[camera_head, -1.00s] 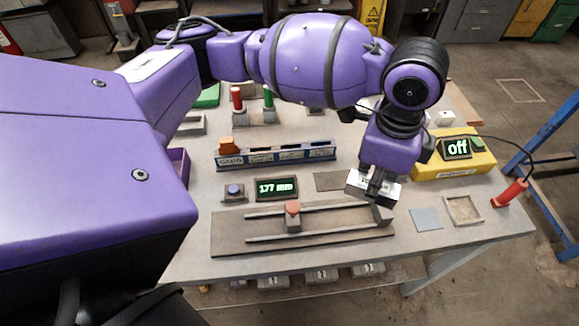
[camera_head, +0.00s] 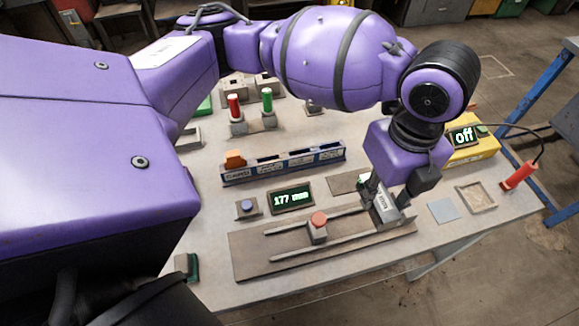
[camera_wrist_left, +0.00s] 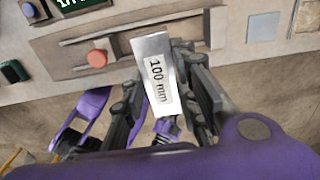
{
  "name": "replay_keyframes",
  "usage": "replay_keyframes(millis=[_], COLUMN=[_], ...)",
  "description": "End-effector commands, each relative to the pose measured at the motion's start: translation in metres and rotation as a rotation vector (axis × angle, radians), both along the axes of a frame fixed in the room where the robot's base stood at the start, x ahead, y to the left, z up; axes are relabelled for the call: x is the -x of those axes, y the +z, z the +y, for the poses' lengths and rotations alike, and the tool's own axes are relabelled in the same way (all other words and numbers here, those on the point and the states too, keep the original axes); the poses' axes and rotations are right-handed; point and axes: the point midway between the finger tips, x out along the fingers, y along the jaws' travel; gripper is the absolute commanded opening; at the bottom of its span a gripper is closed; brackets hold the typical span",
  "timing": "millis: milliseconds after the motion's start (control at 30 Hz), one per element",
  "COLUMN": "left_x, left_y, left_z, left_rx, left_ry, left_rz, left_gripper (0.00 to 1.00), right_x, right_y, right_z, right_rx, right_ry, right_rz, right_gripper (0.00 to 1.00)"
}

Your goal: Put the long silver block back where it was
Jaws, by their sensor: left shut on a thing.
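My left gripper (camera_head: 388,200) is shut on a long silver block (camera_head: 385,211), which has a white face and dark print. In the left wrist view the silver block (camera_wrist_left: 156,75) reads "100 mm" and sits between the fingers (camera_wrist_left: 178,95). The block is at the right end of the railed measuring fixture (camera_head: 265,262); I cannot tell whether it touches it. The blue-and-white labelled rack (camera_head: 290,164) stands behind, with an orange block (camera_head: 234,158) at its left end and open slots along its top. My right gripper is not in view.
A red-knobbed slider (camera_head: 317,228) sits on the rails. A display (camera_head: 291,199) reads "177 mm", beside a blue button (camera_head: 247,206). At right are a grey-blue square (camera_head: 443,210), a shallow tray (camera_head: 475,197), a yellow box (camera_head: 470,151) reading "off" and a red cylinder (camera_head: 517,177).

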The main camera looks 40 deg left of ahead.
Motion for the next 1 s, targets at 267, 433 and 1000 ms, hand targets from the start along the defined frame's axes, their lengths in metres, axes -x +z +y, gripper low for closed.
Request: replay_keyframes(millis=[267,433,1000], left_x=[-0.036,-0.067,-0.109], left_y=[-0.021,-0.039,-0.098], left_z=[0.029,0.053,0.084], left_rx=[-0.003,-0.002,0.0], left_ry=[-0.018,-0.018,-0.024], left_rz=[0.003,0.001,0.0], left_gripper=[0.0,0.0,0.0], right_x=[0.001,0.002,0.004], right_y=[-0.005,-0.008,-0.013], right_z=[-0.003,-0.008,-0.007], right_rx=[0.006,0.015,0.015], right_ry=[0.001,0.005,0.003], right_rz=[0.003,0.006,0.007], right_gripper=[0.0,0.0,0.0])
